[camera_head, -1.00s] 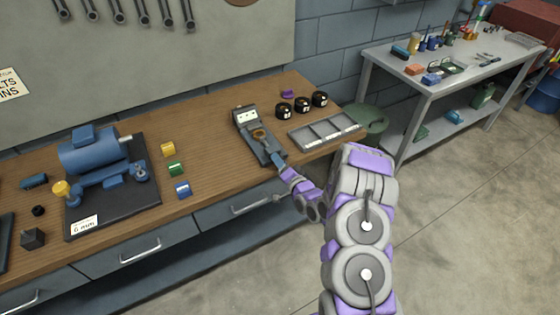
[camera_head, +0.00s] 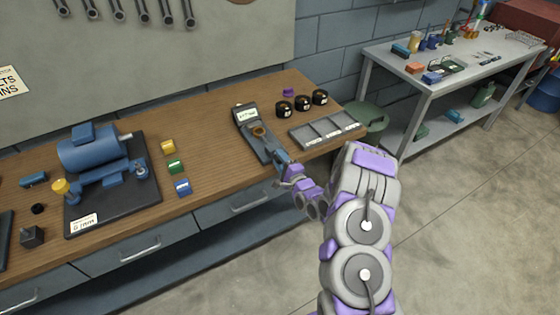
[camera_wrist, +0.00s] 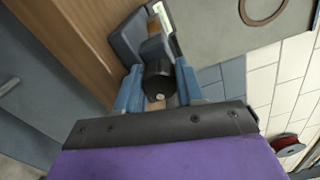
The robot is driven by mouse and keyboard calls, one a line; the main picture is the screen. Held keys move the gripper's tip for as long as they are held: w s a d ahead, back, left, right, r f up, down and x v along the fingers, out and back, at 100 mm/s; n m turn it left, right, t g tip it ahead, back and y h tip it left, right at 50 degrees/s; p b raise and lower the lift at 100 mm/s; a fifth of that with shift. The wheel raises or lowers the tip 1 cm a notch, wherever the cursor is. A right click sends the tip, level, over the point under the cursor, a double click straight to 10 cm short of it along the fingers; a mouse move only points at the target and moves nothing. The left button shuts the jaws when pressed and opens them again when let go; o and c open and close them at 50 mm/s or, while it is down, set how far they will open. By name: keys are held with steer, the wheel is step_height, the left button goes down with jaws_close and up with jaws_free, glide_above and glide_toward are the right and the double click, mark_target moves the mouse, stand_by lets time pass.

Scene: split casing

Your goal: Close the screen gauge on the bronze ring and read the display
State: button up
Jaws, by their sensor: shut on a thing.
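The screen gauge (camera_head: 267,148) is a dark grey device lying on the wooden bench. Its pale display (camera_head: 247,114) at the far end shows dark characters too small to read. The bronze ring (camera_head: 258,131) sits on the gauge's middle; I cannot tell whether the jaws touch it. My gripper (camera_head: 280,158) is at the gauge's near end. In the wrist view, its blue fingers (camera_wrist: 159,90) are shut on a black round knob (camera_wrist: 158,80), with the grey gauge body beyond.
Yellow, green and blue blocks (camera_head: 176,167) and a blue motor (camera_head: 90,150) on a dark plate are at left. Bare wood lies between blocks and gauge.

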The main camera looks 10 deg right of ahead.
steer(key=shift+f+m, duration=0.2)
steer(key=shift+m, duration=0.2)
steer(key=o, duration=0.8)
steer(key=shift+d, duration=0.1)
steer(key=shift+o, duration=1.2)
steer(key=shift+s, duration=0.1)
steer(key=p+v, duration=0.3)
steer(key=v, duration=1.4)
steer(key=shift+r, duration=0.15)
steer(key=shift+d, duration=0.1)
